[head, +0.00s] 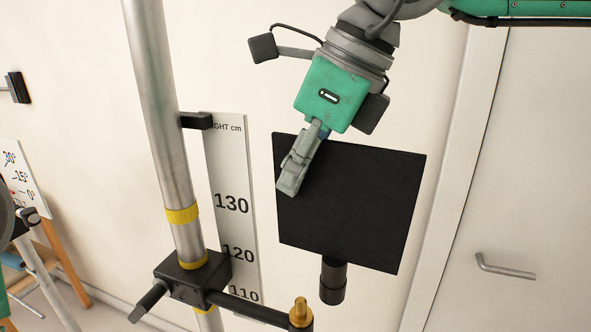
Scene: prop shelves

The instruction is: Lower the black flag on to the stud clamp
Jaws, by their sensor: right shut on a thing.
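The black flag (352,205) is a flat square panel hanging slightly tilted at the middle right. A dark cylindrical socket (333,281) sticks down from its lower edge. My right gripper (296,170) is shut on the flag near its upper left part, with a finger lying over the front face. The stud clamp (259,305) is a black arm with an upright brass stud (301,311) at its end, at the bottom of the view. The socket appears above and to the right of the stud, apart from it. My left gripper's fingers do not show.
A steel pole (160,110) with yellow bands carries the black clamp block (192,276). A height scale (231,200) stands behind it. An angle board (22,180) is at the far left. A door with a handle (505,266) is at the right.

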